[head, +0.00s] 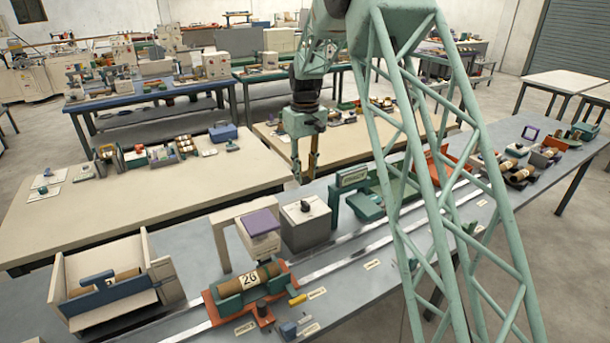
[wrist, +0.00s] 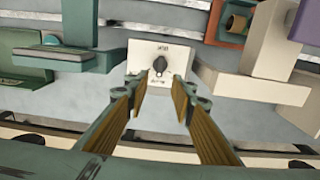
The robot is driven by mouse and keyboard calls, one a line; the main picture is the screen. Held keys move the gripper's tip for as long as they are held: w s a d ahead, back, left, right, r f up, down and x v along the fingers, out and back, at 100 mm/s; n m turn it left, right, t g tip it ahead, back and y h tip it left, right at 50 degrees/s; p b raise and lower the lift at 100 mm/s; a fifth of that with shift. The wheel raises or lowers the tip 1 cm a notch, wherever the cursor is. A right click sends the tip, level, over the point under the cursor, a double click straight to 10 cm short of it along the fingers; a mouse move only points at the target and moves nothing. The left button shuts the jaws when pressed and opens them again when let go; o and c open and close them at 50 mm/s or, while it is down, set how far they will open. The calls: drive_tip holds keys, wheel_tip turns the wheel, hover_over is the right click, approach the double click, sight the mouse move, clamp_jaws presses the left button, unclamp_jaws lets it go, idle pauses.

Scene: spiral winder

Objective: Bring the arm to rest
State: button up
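My gripper (head: 304,172) hangs from the arm with its fingers pointing down, behind the long grey bench, near the edge of the beige table. In the wrist view my gripper (wrist: 158,92) has its two tan-padded fingers spread apart with nothing between them. Past the fingertips in that view is a pale box with a dark knob (wrist: 159,64); its lettering is too small to read. A grey-and-white box with a small knob (head: 306,222) stands on the bench in the head view, below and in front of the gripper, apart from it.
A beige table (head: 150,205) with small parts lies behind. A green lattice column stands in front at right.

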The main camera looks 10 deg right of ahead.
drive_tip(key=s+r+m+t+b, duration=0.1)
drive_tip(key=s+r+b, duration=0.1)
drive_tip(key=s+r, duration=1.05)
drive_tip(key=s+r+m+t+b, duration=0.1)
drive_tip(key=s+r+b, duration=0.1)
drive_tip(key=s+r, duration=1)
drive_tip(key=s+f+t+b, duration=0.1)
drive_tip(key=s+f+b, duration=0.1)
drive_tip(key=s, duration=1.7)
drive_tip(key=s+f+m+t+b, duration=0.1)
drive_tip(key=s+f, duration=0.3)
drive_tip(key=s, duration=1.5)
drive_tip(key=shift+s+f+b, duration=0.25)
drive_tip(key=shift+s+b, duration=0.1)
drive_tip(key=shift+o, duration=0.4)
drive_tip(key=shift+d, duration=0.1)
